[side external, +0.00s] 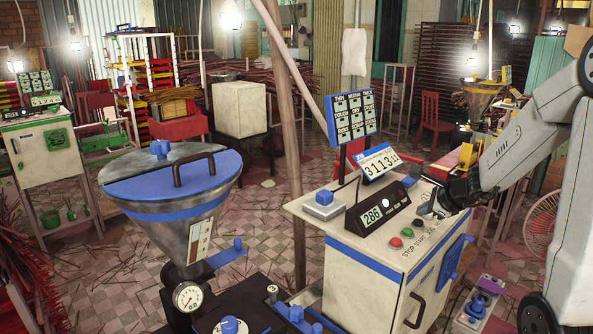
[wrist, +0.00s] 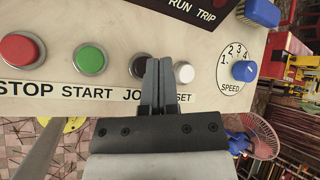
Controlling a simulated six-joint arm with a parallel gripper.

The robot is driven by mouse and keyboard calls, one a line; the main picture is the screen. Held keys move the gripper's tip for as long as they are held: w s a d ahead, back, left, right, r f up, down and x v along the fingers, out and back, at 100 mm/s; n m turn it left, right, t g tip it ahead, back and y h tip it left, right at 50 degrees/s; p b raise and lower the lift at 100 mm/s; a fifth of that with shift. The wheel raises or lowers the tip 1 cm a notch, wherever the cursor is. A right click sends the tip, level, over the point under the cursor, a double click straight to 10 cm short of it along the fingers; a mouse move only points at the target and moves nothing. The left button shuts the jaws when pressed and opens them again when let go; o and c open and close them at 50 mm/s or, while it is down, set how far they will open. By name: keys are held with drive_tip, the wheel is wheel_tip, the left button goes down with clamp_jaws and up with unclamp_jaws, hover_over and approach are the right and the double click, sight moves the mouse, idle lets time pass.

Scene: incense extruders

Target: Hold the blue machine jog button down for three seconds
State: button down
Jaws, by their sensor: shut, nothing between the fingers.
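The blue-trimmed machine's control cabinet (side external: 362,285) stands right of centre in the side view. Its sloping panel has a label row reading STOP, START, JO… and …SET, partly covered by my fingers. In the wrist view the dark jog button (wrist: 138,66) sits between the green start button (wrist: 89,59) and the white reset button (wrist: 184,73). My gripper (wrist: 159,62) is shut and empty. Its tips overlap the jog button's right side in this view, and I cannot tell whether they touch it. In the side view my gripper (side external: 432,208) is low over the panel's right end.
A red stop button (wrist: 19,50) and a blue speed knob (wrist: 244,71) flank the row. A counter display (side external: 378,206) reading 286 stands behind the buttons. A hopper (side external: 180,225) with a blue lid is at left. A pink fan (side external: 541,222) stands right.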

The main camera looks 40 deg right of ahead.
sight(421, 222)
drive_tip(key=shift+f, duration=0.9)
idle(1.1)
drive_tip(key=shift+r, duration=0.1)
idle(3.3)
drive_tip(key=shift+r, duration=0.85)
drive_tip(key=shift+r, duration=0.1)
drive_tip(key=shift+r, duration=2.4)
